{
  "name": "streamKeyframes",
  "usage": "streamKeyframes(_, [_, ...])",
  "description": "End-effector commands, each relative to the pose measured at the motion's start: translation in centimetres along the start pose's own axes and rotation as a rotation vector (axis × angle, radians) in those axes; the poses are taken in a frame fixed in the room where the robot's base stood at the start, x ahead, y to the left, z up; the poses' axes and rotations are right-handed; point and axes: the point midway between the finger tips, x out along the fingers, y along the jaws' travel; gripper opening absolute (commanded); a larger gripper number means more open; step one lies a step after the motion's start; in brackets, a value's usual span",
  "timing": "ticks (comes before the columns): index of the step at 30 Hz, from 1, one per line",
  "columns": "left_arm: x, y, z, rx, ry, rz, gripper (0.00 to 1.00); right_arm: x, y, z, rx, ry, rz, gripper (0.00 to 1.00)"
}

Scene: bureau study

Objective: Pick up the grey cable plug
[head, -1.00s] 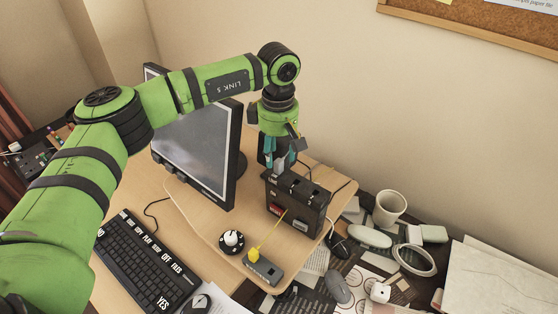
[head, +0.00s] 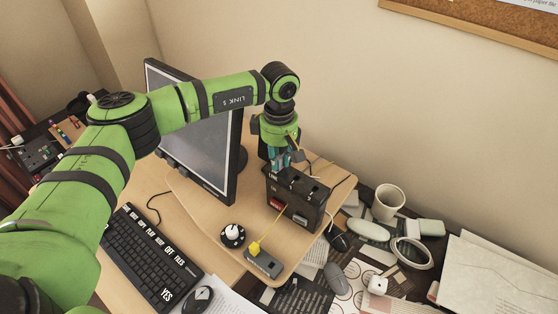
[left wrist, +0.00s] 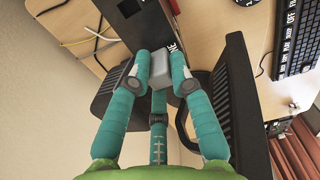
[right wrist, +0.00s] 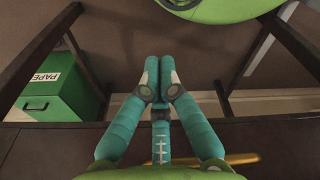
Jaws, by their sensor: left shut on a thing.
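The grey plug (left wrist: 160,68) is a small block between the fingertips of my left gripper in the left wrist view. My left gripper (left wrist: 159,72) is shut on it, with teal fingers on both sides. In the head view my left gripper (head: 281,160) points down at the back of the black box (head: 297,200), beside the monitor. The plug itself cannot be made out there. Whether it touches the box cannot be told. My right gripper (right wrist: 160,75) has its fingertips together with nothing visible between them; it is outside the head view.
A monitor (head: 200,145) stands close left of my left gripper. A grey box (head: 265,264) with a yellow plug (head: 254,247), a round black dial (head: 232,236) and a keyboard (head: 148,262) lie in front. A white mug (head: 388,203) and clutter cover the right side.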

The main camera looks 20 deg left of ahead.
Motion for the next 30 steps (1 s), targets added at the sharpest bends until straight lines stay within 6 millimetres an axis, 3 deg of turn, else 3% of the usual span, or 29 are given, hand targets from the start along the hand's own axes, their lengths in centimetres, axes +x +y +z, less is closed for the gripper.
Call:
streamKeyframes(7, [-0.8, 0.1, 0.0, 0.0, -0.001, 0.003, 0.05, 0.8, -0.1, 0.2, -0.001, -0.003, -0.001, 0.0])
streamKeyframes(13, [-3.9, 0.1, 0.0, 0.001, 0.001, 0.008, 0.05, 3.1, -0.1, 0.4, -0.002, -0.003, -0.001, 0.0])
streamKeyframes(24, [-8.7, -2.3, 8.1, 0.006, 0.0, 0.004, 0.05, 6.5, -0.2, 0.7, -0.002, -0.002, -0.001, 0.0])
streamKeyframes(30, [-10.4, -3.1, 10.5, 0.002, 0.0, 0.002, 0.05, 7.4, -0.2, 0.7, -0.002, -0.002, -0.001, 0.0])
